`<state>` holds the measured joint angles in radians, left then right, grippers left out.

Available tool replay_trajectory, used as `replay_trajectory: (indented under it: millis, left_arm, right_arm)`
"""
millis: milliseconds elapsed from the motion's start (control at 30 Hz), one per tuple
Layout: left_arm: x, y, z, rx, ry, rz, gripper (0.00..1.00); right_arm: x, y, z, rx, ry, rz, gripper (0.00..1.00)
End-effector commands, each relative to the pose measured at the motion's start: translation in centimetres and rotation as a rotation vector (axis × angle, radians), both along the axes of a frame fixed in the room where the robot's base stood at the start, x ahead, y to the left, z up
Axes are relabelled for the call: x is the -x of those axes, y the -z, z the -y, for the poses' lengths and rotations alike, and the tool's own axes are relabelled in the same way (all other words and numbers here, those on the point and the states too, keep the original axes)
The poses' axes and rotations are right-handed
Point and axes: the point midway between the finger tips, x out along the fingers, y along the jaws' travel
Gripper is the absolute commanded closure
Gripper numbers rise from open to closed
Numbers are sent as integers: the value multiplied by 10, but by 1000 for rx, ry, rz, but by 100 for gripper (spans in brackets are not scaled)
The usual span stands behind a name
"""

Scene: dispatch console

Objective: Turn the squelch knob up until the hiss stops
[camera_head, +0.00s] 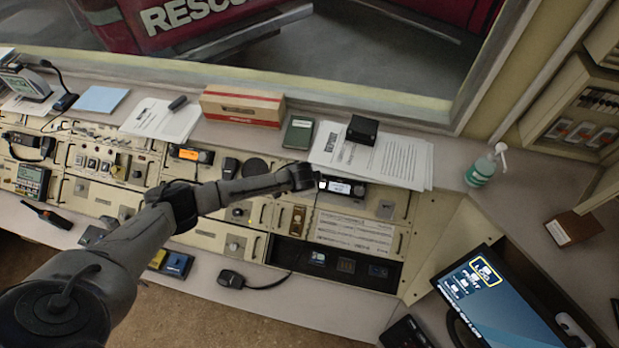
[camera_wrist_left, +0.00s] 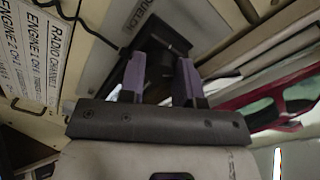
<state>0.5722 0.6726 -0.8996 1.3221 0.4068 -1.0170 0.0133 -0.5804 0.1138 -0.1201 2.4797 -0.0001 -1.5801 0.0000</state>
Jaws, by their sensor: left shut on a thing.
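My left arm reaches in from the lower left in the head view, and its left gripper (camera_head: 311,179) is at the console, beside a radio with a lit white display (camera_head: 342,187). In the left wrist view, the gripper (camera_wrist_left: 160,80) has its two purple-grey fingers on either side of a dark squelch knob (camera_wrist_left: 158,62), shut on it. A light panel by the knob carries a partly visible squelch label (camera_wrist_left: 143,14). The knob is not visible in the head view, where the hand covers that spot. My right gripper is in neither view.
A box (camera_head: 242,105), papers (camera_head: 390,158) and a small black box (camera_head: 362,130) lie behind the console. A hand microphone (camera_head: 231,279) lies in front.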

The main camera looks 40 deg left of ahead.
Motion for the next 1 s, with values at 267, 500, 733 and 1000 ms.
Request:
replay_trajectory:
  millis: [267,500,733,1000]
  left_arm:
    - [0,-4,1,-120,210,-62,93]
    - [0,-2,1,-214,370,-108,93]
    - [0,-1,1,-279,481,-140,93]
    - [0,0,1,-318,549,-159,93]
  right_arm:
    - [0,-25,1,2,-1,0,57]
    - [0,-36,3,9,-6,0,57]
    - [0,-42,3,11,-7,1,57]
    - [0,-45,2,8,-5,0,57]
